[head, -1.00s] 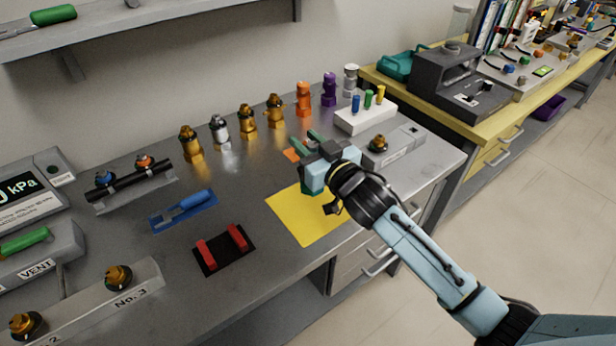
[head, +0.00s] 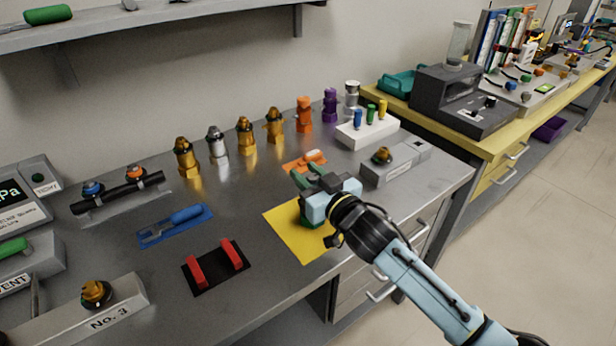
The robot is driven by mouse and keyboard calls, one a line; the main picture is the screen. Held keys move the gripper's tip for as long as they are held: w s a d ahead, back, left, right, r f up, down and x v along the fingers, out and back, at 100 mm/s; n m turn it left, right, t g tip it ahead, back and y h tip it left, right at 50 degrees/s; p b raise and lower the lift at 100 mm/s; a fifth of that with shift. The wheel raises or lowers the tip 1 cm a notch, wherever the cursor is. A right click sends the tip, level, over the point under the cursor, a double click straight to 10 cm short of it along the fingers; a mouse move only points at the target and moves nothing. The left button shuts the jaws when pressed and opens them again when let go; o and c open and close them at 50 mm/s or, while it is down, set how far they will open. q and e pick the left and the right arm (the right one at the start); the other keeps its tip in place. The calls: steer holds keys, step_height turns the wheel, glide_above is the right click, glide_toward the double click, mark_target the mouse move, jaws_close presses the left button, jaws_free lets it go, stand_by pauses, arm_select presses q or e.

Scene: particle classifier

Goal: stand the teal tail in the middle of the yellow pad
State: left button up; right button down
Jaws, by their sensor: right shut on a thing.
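The yellow pad (head: 290,238) lies flat near the front edge of the grey bench. My right gripper (head: 313,190) is over the far right part of the pad and is shut on the teal tail. A green part of the tail (head: 306,215) shows below the hand, against the pad. More green shows at the hand's upper left, where I cannot separate fingers from tail. The hand hides most of the tail, and I cannot tell whether its foot touches the pad. My left gripper is not in view.
A black plate with red blocks (head: 215,266) and a blue tool tray (head: 175,226) lie left of the pad. A grey block with a brass fitting (head: 395,165) stands to the right. An orange tray (head: 304,163) lies behind, with several fittings in a row further back.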

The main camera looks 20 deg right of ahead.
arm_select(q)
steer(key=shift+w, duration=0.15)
arm_select(e)
steer(key=c, duration=1.1)
jaws_free()
steer(key=shift+f, duration=0.1)
steer(key=shift+o, duration=0.2)
steer(key=shift+s, duration=0.1)
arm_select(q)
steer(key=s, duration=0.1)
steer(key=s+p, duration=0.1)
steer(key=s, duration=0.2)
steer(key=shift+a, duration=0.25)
arm_select(e)
steer(key=v, duration=1.2)
